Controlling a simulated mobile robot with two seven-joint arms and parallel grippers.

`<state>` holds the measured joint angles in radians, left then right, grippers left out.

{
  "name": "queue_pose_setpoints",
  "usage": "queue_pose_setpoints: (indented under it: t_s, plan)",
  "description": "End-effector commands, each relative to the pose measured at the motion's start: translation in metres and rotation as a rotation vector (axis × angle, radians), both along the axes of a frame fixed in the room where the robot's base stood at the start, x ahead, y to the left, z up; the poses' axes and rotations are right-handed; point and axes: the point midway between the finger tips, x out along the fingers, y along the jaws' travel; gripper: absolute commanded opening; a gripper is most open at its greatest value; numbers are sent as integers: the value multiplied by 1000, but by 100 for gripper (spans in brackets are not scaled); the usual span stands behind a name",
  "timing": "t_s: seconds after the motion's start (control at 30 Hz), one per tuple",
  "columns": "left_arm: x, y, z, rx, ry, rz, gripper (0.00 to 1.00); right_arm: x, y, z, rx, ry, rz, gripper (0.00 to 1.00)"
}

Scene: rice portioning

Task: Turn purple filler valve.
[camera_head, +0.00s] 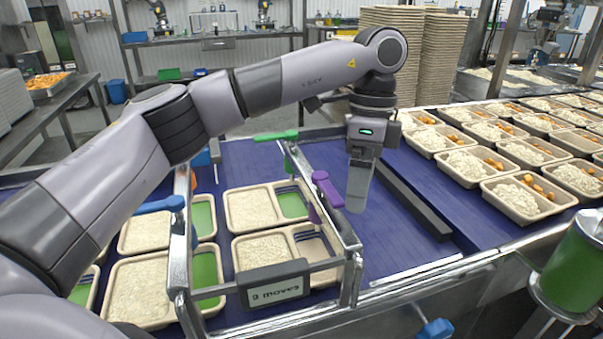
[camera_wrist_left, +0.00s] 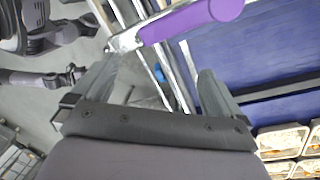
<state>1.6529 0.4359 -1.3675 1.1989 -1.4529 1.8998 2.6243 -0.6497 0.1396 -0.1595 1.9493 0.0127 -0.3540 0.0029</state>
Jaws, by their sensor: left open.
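The purple filler valve handle (camera_head: 327,188) stands on the right side of the metal frame over the blue conveyor. My left gripper (camera_head: 357,207) points down just right of it, seen edge-on in the head view. In the left wrist view the purple handle (camera_wrist_left: 190,20) lies across the top, beyond the fingertips. My left gripper (camera_wrist_left: 160,65) is open there, with nothing held between its fingers. The handle appears apart from the fingers, though the exact gap is hard to tell. My right gripper is out of view.
A green handle (camera_head: 276,136) and a blue handle (camera_head: 160,206) sit on the same metal frame (camera_head: 348,240). Trays with rice (camera_head: 252,208) lie below. A dark bar (camera_head: 412,198) crosses the belt at right.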

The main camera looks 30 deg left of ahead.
Motion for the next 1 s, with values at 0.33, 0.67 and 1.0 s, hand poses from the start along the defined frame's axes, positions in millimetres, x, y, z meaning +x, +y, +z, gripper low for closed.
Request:
queue_pose_setpoints:
  t_s: [0.33,0.67,1.0]
  plan:
    - [5,0,36,-1,-2,-1,100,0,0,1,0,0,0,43]
    - [8,1,55,0,1,-1,100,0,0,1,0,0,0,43]
    - [8,2,55,0,1,-1,100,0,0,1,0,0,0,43]
